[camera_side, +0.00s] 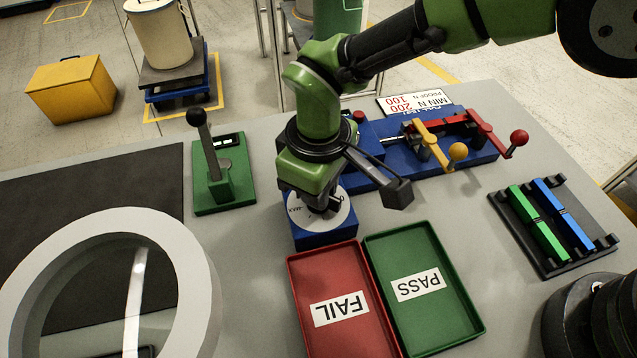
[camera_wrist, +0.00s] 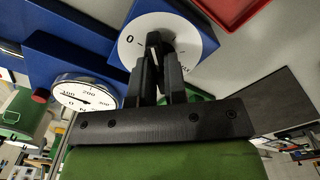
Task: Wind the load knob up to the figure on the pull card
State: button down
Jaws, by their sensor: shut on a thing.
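The white dial disc (camera_side: 303,213) of the load knob sits on a blue block (camera_side: 326,237). In the wrist view the dial (camera_wrist: 138,55) carries marks, with 0 at the left. The dark knob (camera_wrist: 153,42) stands at its middle, and my gripper (camera_wrist: 158,62) is shut on it. In the side view my gripper (camera_side: 322,205) points down onto the dial and hides most of the knob. The pull card (camera_side: 412,102) is white, upside down, with red figures 200 and 100. A round gauge (camera_wrist: 88,93) shows a thin needle; its exact reading is unclear.
The blue pull fixture (camera_side: 372,165) with yellow (camera_side: 432,140) and red (camera_side: 487,128) levers lies behind to the right. Red FAIL (camera_side: 370,340) and green PASS (camera_side: 425,315) trays lie in front. A green lever stand (camera_side: 222,175) is left; a black rack (camera_side: 545,262) is right.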

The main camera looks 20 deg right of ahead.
jog(key=c, duration=1.2)
grip_release()
jog(key=shift+o, duration=0.2)
notch_tip(320, 180, up, 10)
